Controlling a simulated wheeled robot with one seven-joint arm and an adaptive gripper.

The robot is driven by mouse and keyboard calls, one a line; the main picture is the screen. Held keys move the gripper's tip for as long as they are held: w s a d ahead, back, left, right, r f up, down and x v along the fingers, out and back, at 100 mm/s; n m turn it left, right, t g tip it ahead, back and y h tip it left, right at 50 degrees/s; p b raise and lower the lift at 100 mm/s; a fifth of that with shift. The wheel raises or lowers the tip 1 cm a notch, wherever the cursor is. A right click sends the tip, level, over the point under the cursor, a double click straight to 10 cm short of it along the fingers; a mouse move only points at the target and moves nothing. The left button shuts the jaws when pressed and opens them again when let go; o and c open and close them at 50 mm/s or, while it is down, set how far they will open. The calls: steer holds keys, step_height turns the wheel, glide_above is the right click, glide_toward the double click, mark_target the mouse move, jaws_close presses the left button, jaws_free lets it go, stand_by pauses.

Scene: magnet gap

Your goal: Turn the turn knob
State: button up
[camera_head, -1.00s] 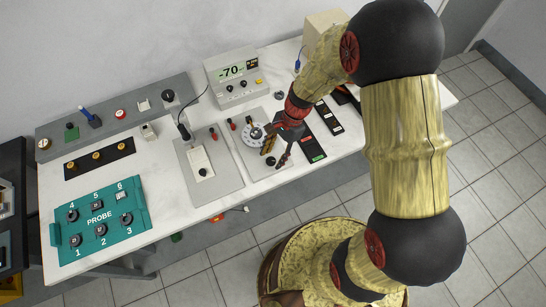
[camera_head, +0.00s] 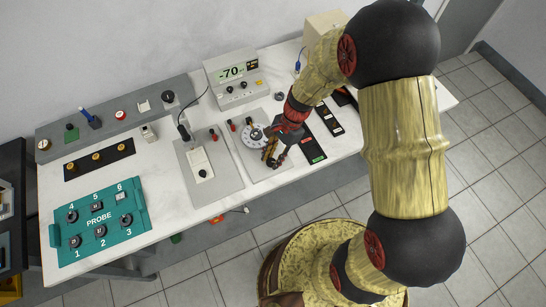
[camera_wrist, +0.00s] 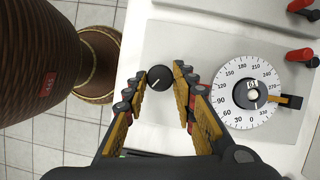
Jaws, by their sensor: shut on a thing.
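The turn knob (camera_wrist: 159,78) is a round black knob with a pale pointer line, on a light grey panel (camera_wrist: 180,40). In the wrist view it sits between the fingertips of my gripper (camera_wrist: 158,80). My gripper is shut on it, one finger on each side. In the head view my gripper (camera_head: 270,161) is down at the panel's front right and hides the knob. Next to the knob is a white round dial (camera_wrist: 232,90) with angle numbers and a dark centre; it also shows in the head view (camera_head: 247,137).
A grey meter (camera_head: 233,80) showing -70 stands behind the panel. Red terminals (camera_wrist: 299,54) are beyond the dial, and an orange-and-black piece (camera_wrist: 285,101) is at its edge. A teal PROBE box (camera_head: 100,219) is at the left. Dark strips (camera_head: 310,147) lie right of my gripper.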

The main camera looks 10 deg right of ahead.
steer(key=shift+c, duration=1.2)
steer(key=n+p, duration=0.2)
steer(key=shift+w+a+r+n+g+h, duration=0.1)
steer(key=shift+r+n+g+h, duration=0.05)
steer(key=shift+n+g+h, duration=0.2)
steer(key=shift+n+g+p, duration=0.25)
steer(key=shift+n+p, duration=0.1)
steer(key=shift+n, duration=0.3)
steer(key=o, duration=1.2)
steer(key=shift+c, duration=0.2)
steer(key=v, duration=1.1)
steer(key=shift+w+r, duration=0.15)
steer(key=shift+r, duration=0.2)
